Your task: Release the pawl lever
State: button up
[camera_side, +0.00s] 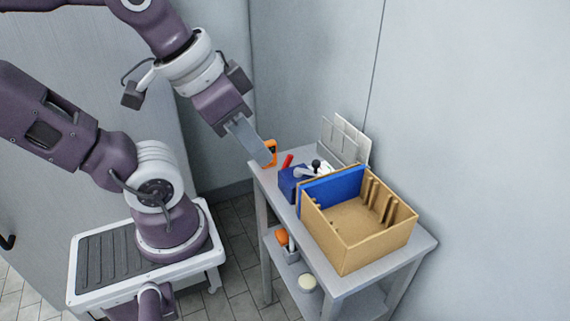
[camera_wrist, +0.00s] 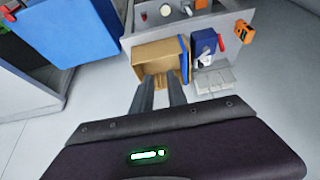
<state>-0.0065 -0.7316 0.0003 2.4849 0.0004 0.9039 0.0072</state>
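A blue device (camera_side: 290,186) stands on the bench beside the wooden box. A red handle (camera_side: 287,161) sticks up at its far left, and a black-knobbed, light-coloured part (camera_side: 316,164) sits at its right. The pawl lever cannot be told for sure from these parts. In the wrist view the blue device (camera_wrist: 204,41) is right of the fingers, with the red handle (camera_wrist: 221,42) on its right side. My gripper (camera_side: 267,158) points down above the bench's left end, apart from the device. In the wrist view my gripper (camera_wrist: 163,78) shows two separated fingers with nothing between them.
The open wooden box (camera_side: 349,251), with a blue panel (camera_side: 335,184) at one side, fills the bench's front. An orange tool (camera_side: 271,148) lies at the far left edge. White upright plates (camera_side: 340,138) stand behind. A lower shelf holds small items.

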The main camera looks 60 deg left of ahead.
aim_at(286, 165)
jog(key=w+a, duration=0.1)
jog(key=w, duration=0.2)
jog(key=w+a+r+g, duration=0.1)
jog(key=w, duration=0.2)
jog(key=w+a+g, duration=0.1)
jog(key=w+a, duration=0.1)
jog(key=w, duration=0.1)
jog(key=shift+w+a+r+y, duration=0.1)
jog(key=shift+w+r+y, duration=0.2)
jog(key=shift+r, duration=0.1)
grip_shut()
jog(key=w+a+f+g, duration=0.4)
jog(key=w+a+f, duration=0.9)
jog(key=a, duration=0.4)
jog(key=shift+w+f+g, duration=0.25)
jog(key=shift+w+g, duration=0.15)
jog(key=shift+w, duration=0.35)
jog(key=f, duration=0.7)
jog(key=s+f, duration=0.1)
jog(key=f, duration=0.2)
jog(key=shift+f, duration=0.15)
jog(key=shift+s+r, duration=0.4)
jog(key=shift+s, duration=0.25)
jog(key=shift+s+r, duration=0.4)
jog(key=shift+s, duration=0.2)
jog(key=shift+s+r, duration=0.25)
jog(key=shift+s, duration=0.3)
